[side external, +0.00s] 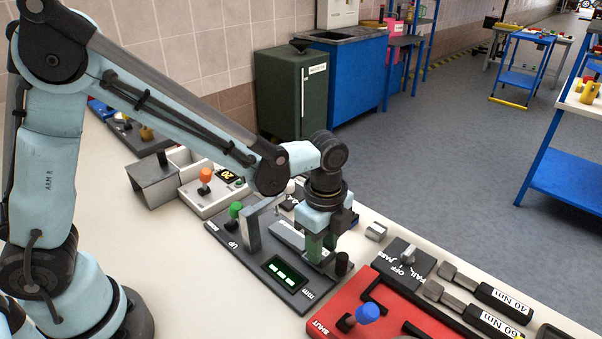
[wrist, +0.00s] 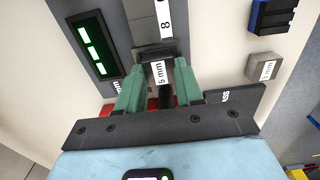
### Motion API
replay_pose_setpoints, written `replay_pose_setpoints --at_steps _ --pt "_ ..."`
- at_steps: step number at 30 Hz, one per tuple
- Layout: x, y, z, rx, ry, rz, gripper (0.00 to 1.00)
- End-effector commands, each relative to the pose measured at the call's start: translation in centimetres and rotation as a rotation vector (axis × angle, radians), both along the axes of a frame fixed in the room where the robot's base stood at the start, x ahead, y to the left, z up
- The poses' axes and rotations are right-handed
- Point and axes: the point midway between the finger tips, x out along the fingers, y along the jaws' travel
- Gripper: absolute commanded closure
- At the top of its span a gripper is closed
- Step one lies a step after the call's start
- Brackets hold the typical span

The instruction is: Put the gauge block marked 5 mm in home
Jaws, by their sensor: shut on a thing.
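My gripper (side external: 318,248) is low over the right end of a dark grey plate (side external: 232,250) that carries the sliding jack. In the wrist view its two green fingers (wrist: 158,82) are shut on the gauge block marked 5 mm (wrist: 159,73), label facing the camera. The block is close to a dark part of the jack; I cannot tell whether they touch. The fingers hide it in the side view. The plate has a lit green display (side external: 286,273), a green-knobbed lever (side external: 236,210) and an upright metal piece (side external: 251,234). No home mark is readable.
A metal block marked 1 mm (wrist: 262,67) lies on the bench, also in the side view (side external: 376,231). A black knob (side external: 342,262) stands close beside my fingers. A red fixture with a blue knob (side external: 367,313) and torque wrenches (side external: 500,303) lie to the right.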

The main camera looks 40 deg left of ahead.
Motion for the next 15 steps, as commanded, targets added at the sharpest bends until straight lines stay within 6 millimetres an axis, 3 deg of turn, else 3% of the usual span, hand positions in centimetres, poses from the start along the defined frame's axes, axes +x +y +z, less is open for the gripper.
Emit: replay_pose_setpoints --at_steps 15 --pt "0.0 0.0 2.5 0.000 0.000 0.000 1.00"
